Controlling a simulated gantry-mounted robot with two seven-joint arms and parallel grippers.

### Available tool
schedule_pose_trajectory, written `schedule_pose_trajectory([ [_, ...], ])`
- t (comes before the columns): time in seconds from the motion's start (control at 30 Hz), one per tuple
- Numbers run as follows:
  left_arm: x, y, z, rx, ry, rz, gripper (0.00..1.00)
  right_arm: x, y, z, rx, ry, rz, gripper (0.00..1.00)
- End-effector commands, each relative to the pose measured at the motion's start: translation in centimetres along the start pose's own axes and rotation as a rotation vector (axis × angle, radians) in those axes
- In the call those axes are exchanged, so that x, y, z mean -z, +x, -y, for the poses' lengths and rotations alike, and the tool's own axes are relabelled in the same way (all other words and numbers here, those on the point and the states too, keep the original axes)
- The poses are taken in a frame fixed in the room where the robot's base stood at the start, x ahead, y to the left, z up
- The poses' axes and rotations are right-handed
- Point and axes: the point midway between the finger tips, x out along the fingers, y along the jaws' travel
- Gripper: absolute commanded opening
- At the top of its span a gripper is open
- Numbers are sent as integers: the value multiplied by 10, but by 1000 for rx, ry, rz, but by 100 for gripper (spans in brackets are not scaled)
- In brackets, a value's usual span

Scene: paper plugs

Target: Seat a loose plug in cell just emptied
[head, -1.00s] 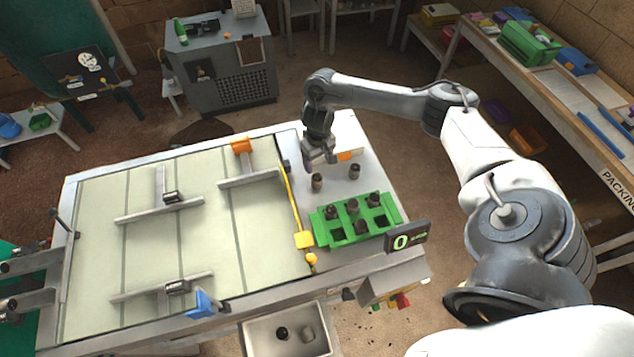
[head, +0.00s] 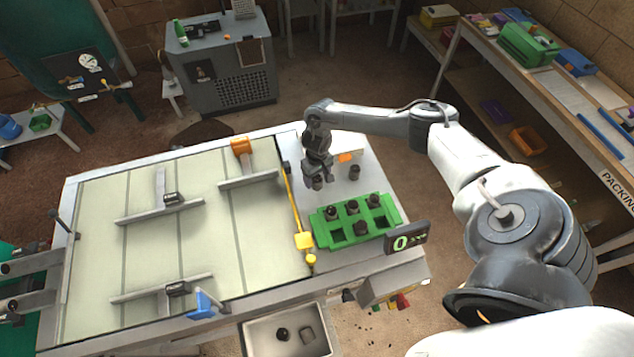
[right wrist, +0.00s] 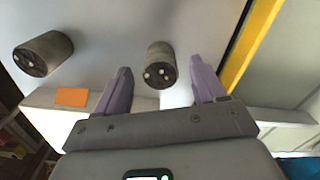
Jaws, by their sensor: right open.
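Two loose dark plugs stand on the light table behind the green tray (head: 320,238). My right gripper (head: 317,184) is open and low over the left loose plug (head: 317,183), which it partly hides. In the right wrist view this plug (right wrist: 161,62) shows between and just beyond the two spread fingertips (right wrist: 158,78). The other loose plug (head: 354,173) stands to the right, and it also shows in the right wrist view (right wrist: 43,53). The tray holds three plugs in its back row and one in the front middle cell. The front left and front right cells look empty. My left gripper is not in view.
A yellow bar (head: 293,205) runs along the left of the plug area. A counter display (head: 407,238) stands at the tray's right front. An orange patch (head: 345,157) lies behind the plugs.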

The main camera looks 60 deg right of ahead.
Motion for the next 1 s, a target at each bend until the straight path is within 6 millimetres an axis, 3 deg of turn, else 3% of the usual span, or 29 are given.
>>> schedule_pose_trajectory([
  [0.17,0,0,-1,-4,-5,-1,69,0,0,0,0,0,0,69],
  [0.53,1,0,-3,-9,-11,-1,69,0,0,0,0,0,1,12],
  [1.0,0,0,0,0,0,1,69,0,-9,1,2,-1,0,10],
])
